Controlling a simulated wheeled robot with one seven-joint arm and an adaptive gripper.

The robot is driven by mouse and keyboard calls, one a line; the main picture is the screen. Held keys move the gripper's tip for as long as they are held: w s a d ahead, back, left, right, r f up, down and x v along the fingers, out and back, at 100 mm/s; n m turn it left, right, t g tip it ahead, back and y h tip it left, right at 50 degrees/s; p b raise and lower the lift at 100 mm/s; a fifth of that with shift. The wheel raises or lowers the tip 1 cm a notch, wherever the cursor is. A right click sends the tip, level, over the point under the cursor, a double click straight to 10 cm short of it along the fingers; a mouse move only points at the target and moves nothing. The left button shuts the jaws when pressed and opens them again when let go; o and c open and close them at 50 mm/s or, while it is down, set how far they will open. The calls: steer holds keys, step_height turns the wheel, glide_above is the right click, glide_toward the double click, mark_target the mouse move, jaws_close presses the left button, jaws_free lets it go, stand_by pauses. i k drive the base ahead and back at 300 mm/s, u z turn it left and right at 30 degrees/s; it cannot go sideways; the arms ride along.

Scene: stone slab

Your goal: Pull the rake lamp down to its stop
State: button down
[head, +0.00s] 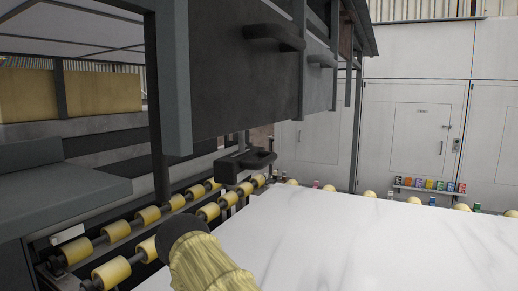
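I cannot tell for sure which thing is the rake lamp. A small dark block with a rounded bar handle (246,162) hangs on a short post below the overhead housing, above the rollers at the slab's far left corner. A large dark panel (222,75) overhead carries a black handle (275,38), and a grey panel behind it carries a second handle (321,61). A yellow ribbed sleeve with a dark round end, which looks like part of my arm, rises at the bottom centre, well apart from the handles. No gripper fingers show.
A white veined stone slab (350,240) fills the lower right. Yellow rollers (112,272) run along its left side. A grey post (158,110) stands at left. White cabinets (420,120) and a shelf of small coloured items (430,187) stand behind. Space above the slab is clear.

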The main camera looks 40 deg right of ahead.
mark_target(231, 169)
steer(key=k, duration=0.8)
steer(key=z, duration=1.05)
steer(key=i, duration=0.5)
